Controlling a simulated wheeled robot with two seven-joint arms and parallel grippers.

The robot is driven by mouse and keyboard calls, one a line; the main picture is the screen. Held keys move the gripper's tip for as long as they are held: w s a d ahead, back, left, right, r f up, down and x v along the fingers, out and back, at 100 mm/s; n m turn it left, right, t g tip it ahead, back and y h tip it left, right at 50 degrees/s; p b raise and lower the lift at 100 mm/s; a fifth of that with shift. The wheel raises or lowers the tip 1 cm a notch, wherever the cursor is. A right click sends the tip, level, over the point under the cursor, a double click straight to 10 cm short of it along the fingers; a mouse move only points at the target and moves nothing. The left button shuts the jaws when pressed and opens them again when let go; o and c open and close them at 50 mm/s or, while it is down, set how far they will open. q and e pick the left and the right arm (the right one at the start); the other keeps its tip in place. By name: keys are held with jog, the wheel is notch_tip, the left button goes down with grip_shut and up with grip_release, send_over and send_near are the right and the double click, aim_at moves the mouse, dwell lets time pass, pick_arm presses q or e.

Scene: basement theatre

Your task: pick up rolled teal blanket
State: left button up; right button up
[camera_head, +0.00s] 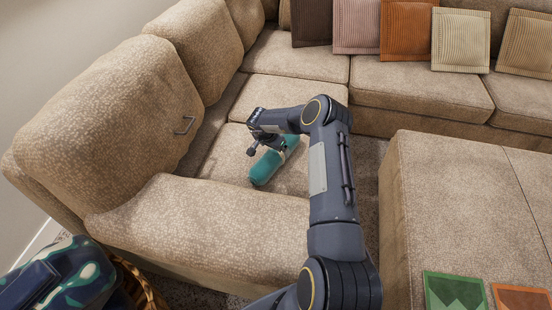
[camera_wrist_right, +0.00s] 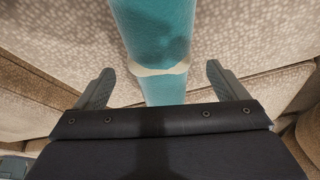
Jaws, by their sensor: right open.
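The rolled teal blanket (camera_head: 266,168) lies on the seat of the beige sofa, with my right gripper (camera_head: 254,148) above it and hiding part of it. In the right wrist view the blanket (camera_wrist_right: 158,35) runs between the two fingers of my right gripper (camera_wrist_right: 159,88), with a pale band around it. The fingers are open, one on each side of the roll, with a visible gap on both sides. My left gripper is not in view.
The beige sofa (camera_head: 235,225) has a raised armrest in front of the blanket and back cushions (camera_head: 105,120) to the left. Several striped pillows (camera_head: 408,30) lean at the back. A wide ottoman (camera_head: 450,190) stands at right. A patterned bundle (camera_head: 62,275) sits at the lower left.

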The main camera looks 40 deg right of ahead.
jog(key=x, duration=0.2)
jog(key=b+x, duration=0.1)
jog(key=x, duration=0.2)
jog(key=shift+s+a+f, duration=0.1)
jog(key=shift+a+f, duration=0.1)
jog(key=shift+f, duration=0.3)
jog(key=c, duration=1.2)
jog(key=shift+r, duration=0.1)
jog(key=shift+r, duration=0.15)
